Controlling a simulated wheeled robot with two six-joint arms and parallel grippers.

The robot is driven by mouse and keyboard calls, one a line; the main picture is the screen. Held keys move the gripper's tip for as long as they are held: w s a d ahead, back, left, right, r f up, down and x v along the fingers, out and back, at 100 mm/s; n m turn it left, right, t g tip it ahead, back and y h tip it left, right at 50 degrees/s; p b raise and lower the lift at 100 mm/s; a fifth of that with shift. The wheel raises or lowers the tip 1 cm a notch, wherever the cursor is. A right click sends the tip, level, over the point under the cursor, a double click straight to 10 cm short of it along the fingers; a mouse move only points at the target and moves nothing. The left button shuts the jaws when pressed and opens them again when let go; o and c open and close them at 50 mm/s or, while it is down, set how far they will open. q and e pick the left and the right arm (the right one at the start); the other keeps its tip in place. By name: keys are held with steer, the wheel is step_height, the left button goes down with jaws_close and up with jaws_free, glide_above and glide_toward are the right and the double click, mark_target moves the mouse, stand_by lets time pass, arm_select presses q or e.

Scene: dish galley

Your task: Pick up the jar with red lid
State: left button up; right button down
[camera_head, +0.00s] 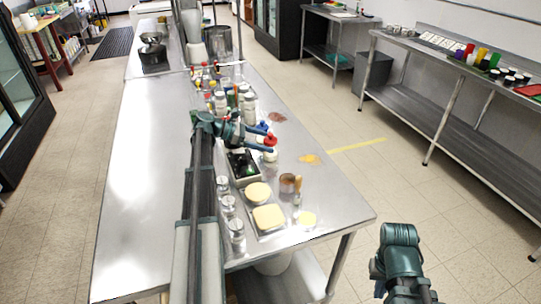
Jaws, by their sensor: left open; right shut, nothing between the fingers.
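A jar with a red lid (270,141) stands on the steel table, right of the middle of its cluttered part. Its pale body shows below the lid. My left gripper (266,139) reaches in from the left at lid height, open, with its fingers close to the lid. I cannot tell whether they touch it. The gripper hides part of the jar. My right arm shows at the lower right, off the table, but I cannot make out its fingers.
Several bottles and jars (249,109) crowd behind the gripper. A dark tray (234,175), a board with yellowish pieces (283,227), a brown cup (287,184) and silver-lidded shakers (236,232) lie nearer. The table's left side (140,190) is clear.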

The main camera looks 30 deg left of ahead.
arm_select(q)
steer(key=shift+x, duration=1.1)
jaws_close()
